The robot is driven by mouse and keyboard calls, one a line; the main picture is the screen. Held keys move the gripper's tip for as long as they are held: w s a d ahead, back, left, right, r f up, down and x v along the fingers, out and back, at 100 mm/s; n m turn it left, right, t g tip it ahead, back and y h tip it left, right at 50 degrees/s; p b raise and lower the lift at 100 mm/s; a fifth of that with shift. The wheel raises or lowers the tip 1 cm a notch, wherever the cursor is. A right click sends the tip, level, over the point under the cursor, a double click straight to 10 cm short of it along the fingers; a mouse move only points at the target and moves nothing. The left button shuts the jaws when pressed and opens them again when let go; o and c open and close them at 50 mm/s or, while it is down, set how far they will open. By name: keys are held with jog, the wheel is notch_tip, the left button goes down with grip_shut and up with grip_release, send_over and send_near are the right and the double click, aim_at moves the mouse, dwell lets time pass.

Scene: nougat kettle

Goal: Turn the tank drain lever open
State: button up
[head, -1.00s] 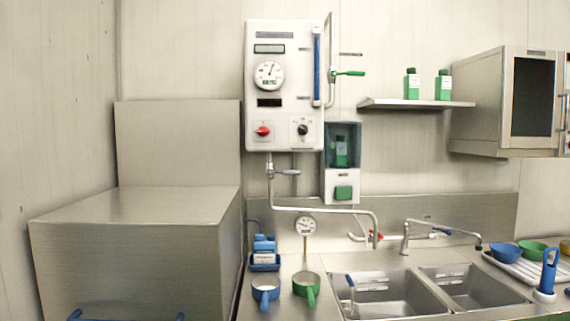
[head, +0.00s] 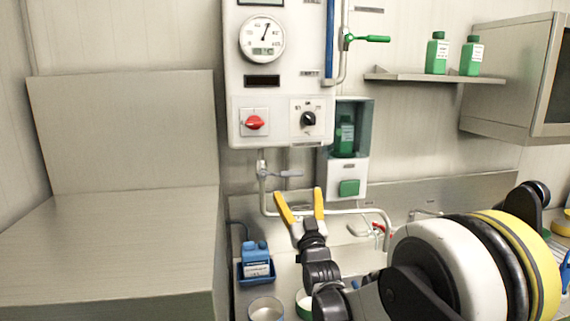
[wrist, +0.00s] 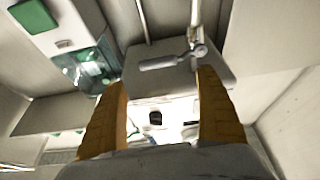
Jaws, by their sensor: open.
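A grey lever handle (head: 290,173) sticks out to the right from a valve on the pipe below the white wall panel, roughly level. In the wrist view the lever (wrist: 163,62) lies across the picture just beyond the fingertips, with its silver valve (wrist: 198,50) at its right end. My gripper (head: 300,193) is open with yellow fingers pointing up, just below the lever in the head view. In the wrist view the gripper (wrist: 162,78) has nothing between its fingers, and the lever appears apart from them.
The white panel (head: 279,75) with a red knob (head: 255,122) is above. A dispenser (head: 348,170) hangs to the right of the lever. A bent spout pipe (head: 370,211) runs behind my gripper. A blue bottle (head: 256,258) and a cup (head: 266,309) stand below. A green-handled valve (head: 368,39) is higher right.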

aim_at(292, 173)
jog(key=x, duration=1)
jog(key=shift+d, duration=0.1)
jog(key=c, duration=1.4)
